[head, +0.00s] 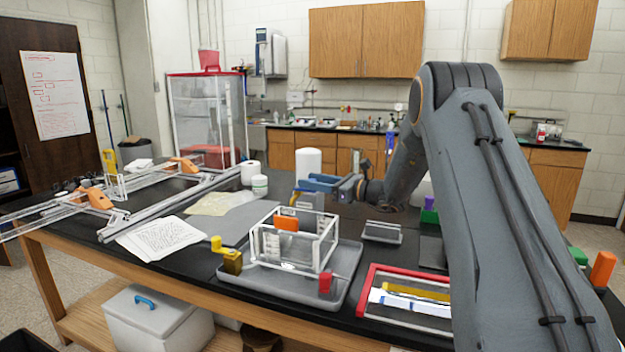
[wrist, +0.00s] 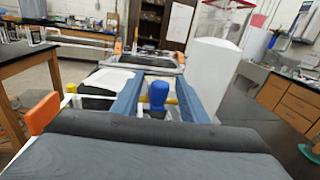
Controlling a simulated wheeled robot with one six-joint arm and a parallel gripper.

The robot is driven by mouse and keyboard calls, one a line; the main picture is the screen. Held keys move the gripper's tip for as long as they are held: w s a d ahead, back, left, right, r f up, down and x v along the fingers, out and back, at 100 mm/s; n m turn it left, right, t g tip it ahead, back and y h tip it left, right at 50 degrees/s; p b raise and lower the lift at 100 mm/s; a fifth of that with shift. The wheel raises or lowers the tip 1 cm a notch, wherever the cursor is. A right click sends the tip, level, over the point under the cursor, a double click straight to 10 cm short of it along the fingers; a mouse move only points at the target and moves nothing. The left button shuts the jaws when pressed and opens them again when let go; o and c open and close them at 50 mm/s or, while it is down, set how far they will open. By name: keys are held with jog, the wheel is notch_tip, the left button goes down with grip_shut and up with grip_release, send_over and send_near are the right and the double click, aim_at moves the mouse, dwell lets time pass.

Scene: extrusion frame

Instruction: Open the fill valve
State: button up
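My gripper (head: 325,183) has two blue fingers and is above the back of the grey tray (head: 345,290), beside a grey block. In the wrist view my gripper (wrist: 158,98) is open, its fingers apart. A blue knob (wrist: 158,94) shows between them with a gap on each side; yellow parts show near it. Whether this knob is the fill valve I cannot tell. In the head view a clear white-edged tank (head: 292,243) with an orange block (head: 286,223) stands in the tray. A yellow valve-like piece (head: 232,262) is at the tray's left and a red piece (head: 325,282) at its front.
A white cylinder (head: 308,163) stands behind my gripper; it is close on the right in the wrist view (wrist: 212,72). A red-framed tray (head: 405,268), a small grey block (head: 382,232) and papers (head: 160,238) lie on the black table. Metal rails (head: 165,205) lie at left.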

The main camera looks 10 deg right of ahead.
jog(key=shift+w+a, duration=0.1)
grip_shut()
